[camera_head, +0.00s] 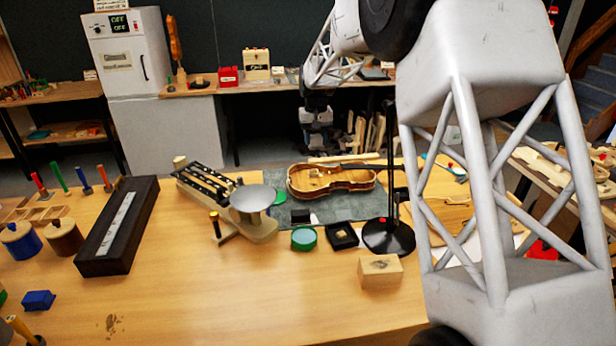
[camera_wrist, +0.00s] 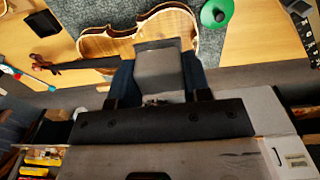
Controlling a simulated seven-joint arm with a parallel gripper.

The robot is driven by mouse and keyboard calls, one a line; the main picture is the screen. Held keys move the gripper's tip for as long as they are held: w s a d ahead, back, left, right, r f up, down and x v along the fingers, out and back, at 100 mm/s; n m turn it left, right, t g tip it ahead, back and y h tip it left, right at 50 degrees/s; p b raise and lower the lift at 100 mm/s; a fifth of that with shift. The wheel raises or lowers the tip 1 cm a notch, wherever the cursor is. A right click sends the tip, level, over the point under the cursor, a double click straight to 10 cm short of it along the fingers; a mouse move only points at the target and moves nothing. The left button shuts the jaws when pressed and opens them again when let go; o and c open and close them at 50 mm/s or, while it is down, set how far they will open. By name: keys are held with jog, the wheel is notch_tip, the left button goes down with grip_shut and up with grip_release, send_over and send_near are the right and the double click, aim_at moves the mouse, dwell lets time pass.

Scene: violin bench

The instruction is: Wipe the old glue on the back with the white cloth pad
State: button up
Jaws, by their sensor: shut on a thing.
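The violin body (camera_head: 333,181) lies open on a dark green mat (camera_head: 352,208) at the back of the bench, its pale inside facing up. Part of it also shows in the wrist view (camera_wrist: 105,44). My gripper (camera_head: 317,122) is above and behind the violin in the head view. In the wrist view my gripper (camera_wrist: 158,78) is shut on a grey-looking pad (camera_wrist: 158,66), likely the white cloth pad in shade. The pad covers part of the violin in that view; I see no clear contact. I cannot make out the old glue.
A black lamp base (camera_head: 388,238) stands right of the violin, its thin post rising beside it. The front bench is largely clear.

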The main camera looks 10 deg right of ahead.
jog(key=w+a+f+m, duration=0.1)
jog(key=w+f+m, duration=0.8)
jog(key=f, duration=0.6)
jog(key=shift+w, duration=1.2)
